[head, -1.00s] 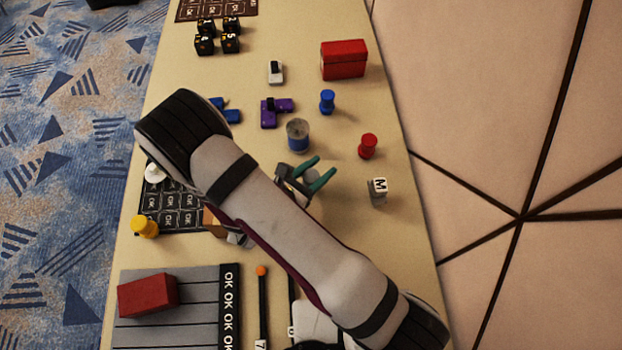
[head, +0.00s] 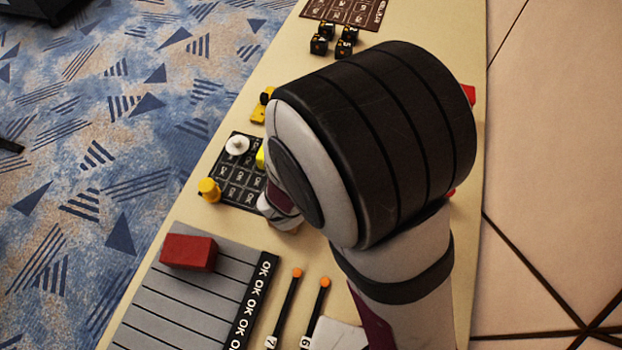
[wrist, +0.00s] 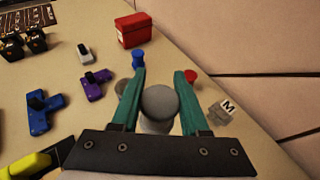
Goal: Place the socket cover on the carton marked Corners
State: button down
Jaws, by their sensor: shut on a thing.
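My gripper (wrist: 158,88) has teal fingers in the wrist view. They are shut on a pale grey, round-topped piece, seemingly the socket cover (wrist: 158,106). Its lower part is hidden by the gripper's dark plate. A red carton (wrist: 134,30) stands beyond the fingers, toward the back edge of the table. Its marking is too small to read. A second red box (head: 188,252) lies on a grey slatted board at lower left in the head view. I cannot tell which one is marked Corners. My arm hides the gripper and the piece in the head view.
Around the fingers stand a blue peg (wrist: 139,60), a red peg (wrist: 190,76), a block marked M (wrist: 222,109), purple piece (wrist: 95,86) and blue piece (wrist: 42,112). Black cubes (head: 333,40) stand at the far end.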

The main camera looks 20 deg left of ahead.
jog(key=s+a+r+n+t+y, duration=0.2)
jog(key=a+r+n+y, duration=0.15)
jog(key=r, duration=0.35)
jog(key=shift+m+h, duration=0.35)
jog(key=shift+h, duration=0.1)
jog(key=a+f, duration=0.2)
jog(key=a, duration=0.2)
jog(key=a+f, duration=0.2)
jog(key=a, duration=0.1)
jog(key=s+a+f, duration=0.1)
jog(key=a+f, duration=0.1)
jog(key=a, duration=0.2)
jog(key=shift+s+a+f, duration=0.1)
jog(key=shift+a+f, duration=0.1)
jog(key=shift+a, duration=0.1)
jog(key=shift+a+f, duration=0.15)
jog(key=shift+f, duration=1)
jog(key=shift+a+f, duration=0.15)
jog(key=shift+f, duration=0.95)
jog(key=shift+c, duration=2.1)
grip_release()
jog(key=shift+f, duration=0.1)
